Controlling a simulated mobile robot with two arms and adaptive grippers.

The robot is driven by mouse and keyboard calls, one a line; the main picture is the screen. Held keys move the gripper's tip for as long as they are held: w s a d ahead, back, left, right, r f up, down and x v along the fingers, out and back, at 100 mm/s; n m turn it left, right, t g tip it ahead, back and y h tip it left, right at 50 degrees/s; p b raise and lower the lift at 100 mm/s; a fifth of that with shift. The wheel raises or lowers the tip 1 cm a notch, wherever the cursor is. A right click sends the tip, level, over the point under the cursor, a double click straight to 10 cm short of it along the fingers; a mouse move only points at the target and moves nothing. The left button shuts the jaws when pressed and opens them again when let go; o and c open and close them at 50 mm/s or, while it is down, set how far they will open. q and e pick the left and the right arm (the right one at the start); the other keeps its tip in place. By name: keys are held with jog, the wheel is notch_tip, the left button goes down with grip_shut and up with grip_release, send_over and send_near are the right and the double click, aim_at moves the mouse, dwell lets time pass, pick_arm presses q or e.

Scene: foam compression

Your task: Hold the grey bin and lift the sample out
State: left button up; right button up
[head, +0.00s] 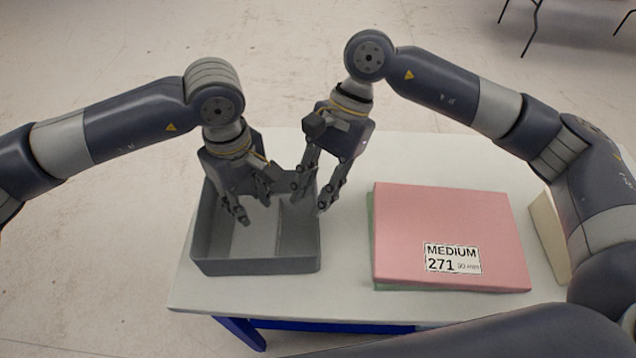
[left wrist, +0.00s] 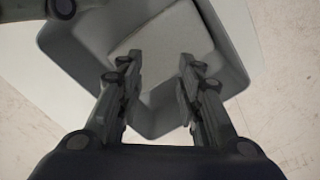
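The grey bin (head: 255,266) stands on the left part of the table. A pale block, seemingly the sample (head: 260,235), lies inside it; it also shows in the left wrist view (left wrist: 165,50). My left gripper (head: 255,211) reaches down into the bin from above. Its fingers are apart, with the sample ahead of and between them in the left wrist view (left wrist: 158,62); I see no firm contact. My right gripper (head: 311,202) points down at the bin's right wall, its fingers apart near the rim. Whether they touch the wall is unclear.
A pink foam sheet (head: 450,225) labelled MEDIUM 271 lies on a green sheet (head: 371,245), right of the bin. A cream block (head: 548,238) is at the table's right edge. The white table (head: 345,265) is bare between bin and sheets.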

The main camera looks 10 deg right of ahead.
jog(key=n+t+h, duration=0.1)
jog(key=n, duration=0.1)
jog(key=w+f+n+t+h, duration=0.1)
jog(key=n+h, duration=0.1)
jog(key=n, duration=0.1)
jog(key=w+f+n+t+h, duration=0.1)
jog(key=n, duration=0.1)
jog(key=shift+d+n+t+h, duration=0.3)
jog(key=shift+d+n, duration=0.1)
send_near(300, 244)
jog(key=w+d+f, duration=0.2)
jog(key=d+f, duration=0.1)
jog(key=w+d+f, duration=0.1)
jog(key=f, duration=0.1)
jog(key=shift+d, duration=0.15)
jog(key=shift+c, duration=0.3)
grip_shut()
